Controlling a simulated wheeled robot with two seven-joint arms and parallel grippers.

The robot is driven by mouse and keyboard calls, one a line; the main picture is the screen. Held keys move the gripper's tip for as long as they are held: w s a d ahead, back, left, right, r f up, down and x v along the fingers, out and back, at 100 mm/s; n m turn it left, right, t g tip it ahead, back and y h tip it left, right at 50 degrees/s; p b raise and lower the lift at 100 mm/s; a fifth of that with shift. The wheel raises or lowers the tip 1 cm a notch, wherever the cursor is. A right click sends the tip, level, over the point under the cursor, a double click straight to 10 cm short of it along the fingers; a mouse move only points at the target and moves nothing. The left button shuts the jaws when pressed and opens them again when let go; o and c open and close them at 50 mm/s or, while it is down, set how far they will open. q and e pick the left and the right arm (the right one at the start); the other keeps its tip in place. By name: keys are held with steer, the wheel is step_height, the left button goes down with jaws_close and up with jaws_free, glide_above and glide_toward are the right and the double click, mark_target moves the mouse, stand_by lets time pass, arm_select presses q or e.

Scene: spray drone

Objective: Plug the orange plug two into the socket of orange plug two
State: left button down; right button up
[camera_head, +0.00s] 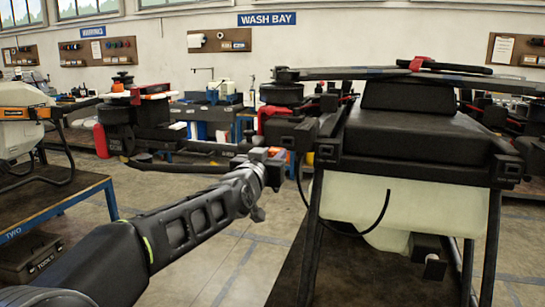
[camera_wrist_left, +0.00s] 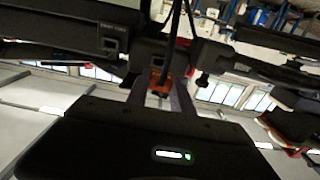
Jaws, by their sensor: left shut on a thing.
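My left gripper (camera_head: 268,165) reaches in from the lower left to the front left corner of the drone (camera_head: 420,135). In the left wrist view my left gripper (camera_wrist_left: 163,98) is shut on the orange plug (camera_wrist_left: 162,84), which sits between its fingers. A dark cable (camera_wrist_left: 173,40) runs from the plug up past the black drone frame. In the head view a black cable (camera_head: 345,234) loops under that corner. A small square port with a label (camera_wrist_left: 111,45) shows on the frame left of the plug; I cannot tell whether it is the matching socket. My right gripper is out of view.
A pale tank (camera_head: 435,207) hangs under the drone, between dark legs (camera_head: 312,240). A blue-edged bench (camera_head: 70,202) stands at the left. A red cylinder (camera_head: 101,141) and more workbenches are behind. The floor between bench and drone is open.

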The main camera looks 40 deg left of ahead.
arm_select(q)
steer(key=p+x, duration=0.2)
steer(key=x, duration=0.3)
steer(key=shift+w+a, duration=0.1)
steer(key=shift+w, duration=0.3)
stand_by(1.8)
steer(key=shift+x, duration=1.25)
steer(key=c, duration=1)
jaws_free()
steer(key=shift+c, duration=0.2)
steer(key=b+v, duration=0.2)
steer(key=v, duration=0.6)
steer(key=shift+w, duration=0.1)
